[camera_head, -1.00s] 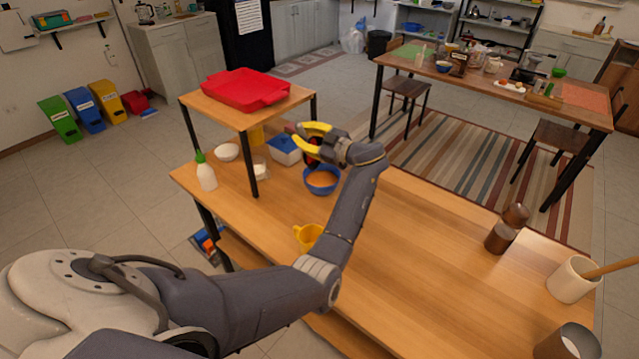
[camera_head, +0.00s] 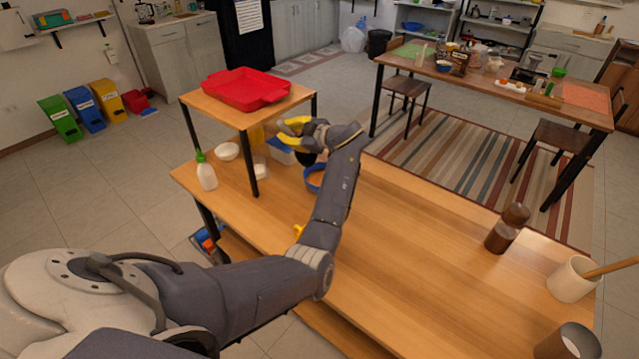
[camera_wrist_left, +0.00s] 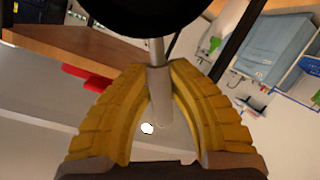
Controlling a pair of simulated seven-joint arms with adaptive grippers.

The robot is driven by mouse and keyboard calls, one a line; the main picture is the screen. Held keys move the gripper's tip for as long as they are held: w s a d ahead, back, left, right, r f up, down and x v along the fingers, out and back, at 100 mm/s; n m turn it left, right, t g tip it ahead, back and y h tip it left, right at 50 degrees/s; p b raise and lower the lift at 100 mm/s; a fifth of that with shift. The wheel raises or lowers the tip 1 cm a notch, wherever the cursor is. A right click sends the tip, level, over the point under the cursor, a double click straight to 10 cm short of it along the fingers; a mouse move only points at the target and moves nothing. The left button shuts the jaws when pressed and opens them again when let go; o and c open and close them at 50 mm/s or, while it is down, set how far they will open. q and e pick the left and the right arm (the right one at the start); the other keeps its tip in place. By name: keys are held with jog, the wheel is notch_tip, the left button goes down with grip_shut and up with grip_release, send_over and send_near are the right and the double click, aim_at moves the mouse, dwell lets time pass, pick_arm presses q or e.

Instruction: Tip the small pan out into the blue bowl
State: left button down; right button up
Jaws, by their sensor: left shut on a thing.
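My left gripper (camera_head: 288,129), with yellow fingers, is shut on the metal handle of the small pan. In the left wrist view the fingers (camera_wrist_left: 160,95) close around the handle, and the dark, round pan (camera_wrist_left: 145,12) is beyond them at the top edge. In the head view the pan (camera_head: 306,158) shows as a dark patch below the gripper, above the table. The blue bowl (camera_head: 310,182) stands on the table just below it, partly hidden by my forearm. The pan's contents cannot be seen. My right gripper is not in view.
A raised shelf with a red tray (camera_head: 245,89) stands left of the gripper. A white bowl (camera_head: 227,151), a green-capped bottle (camera_head: 205,172) and a blue-lidded container (camera_head: 281,153) are nearby. My arm mostly hides a yellow cup (camera_head: 298,230). The table's middle right is clear.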

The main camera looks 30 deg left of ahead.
pick_arm(q)
jog(key=shift+a+f+h, duration=0.25)
jog(key=shift+a+h, duration=0.05)
jog(key=shift+h, duration=0.1)
jog(key=shift+a, duration=0.15)
